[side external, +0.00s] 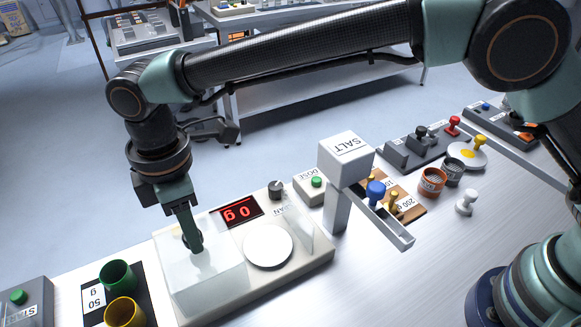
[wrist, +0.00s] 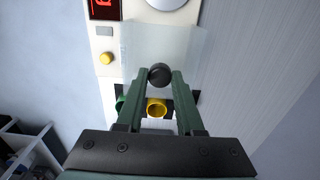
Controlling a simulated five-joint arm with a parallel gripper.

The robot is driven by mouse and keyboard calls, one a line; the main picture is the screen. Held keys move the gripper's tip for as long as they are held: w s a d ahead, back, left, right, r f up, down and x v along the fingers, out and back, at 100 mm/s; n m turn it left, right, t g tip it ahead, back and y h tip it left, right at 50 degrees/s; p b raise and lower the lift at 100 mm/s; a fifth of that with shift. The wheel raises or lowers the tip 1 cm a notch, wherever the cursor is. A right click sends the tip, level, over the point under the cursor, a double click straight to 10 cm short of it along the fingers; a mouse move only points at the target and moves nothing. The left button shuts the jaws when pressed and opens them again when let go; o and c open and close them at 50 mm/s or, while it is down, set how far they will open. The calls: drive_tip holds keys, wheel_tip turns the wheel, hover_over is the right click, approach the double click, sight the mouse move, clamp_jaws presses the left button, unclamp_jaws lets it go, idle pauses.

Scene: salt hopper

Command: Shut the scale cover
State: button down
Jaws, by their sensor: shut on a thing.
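The scale (side external: 318,262) stands on the bench with its red display (side external: 238,212) lit, seemingly at 0 g. Its round white pan (side external: 268,247) is bare and uncovered. The clear, box-like scale cover (side external: 208,287) sits at the scale's left end, beside the pan. My gripper (side external: 193,243) reaches down onto the cover and is shut on its dark knob. In the wrist view, the knob (wrist: 159,74) is between my fingertips, with the translucent cover (wrist: 165,45) beyond it and the pan (wrist: 168,3) at the top edge.
A green cup (side external: 116,277) and a yellow cup (side external: 125,312) stand left of the cover. The white SALT hopper (side external: 345,158) with its chute (side external: 388,226) stands right of the scale, near the DOSE box (side external: 309,189). Several weights and cups lie farther right. The bench front is clear.

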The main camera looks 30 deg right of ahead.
drive_tip(key=d, duration=1.2)
drive_tip(key=shift+d+r, duration=0.1)
drive_tip(key=shift+d, duration=0.05)
drive_tip(key=c, duration=0.5)
unclamp_jaws()
drive_tip(key=shift+c, duration=0.2)
wheel_tip(320, 180, up, 12)
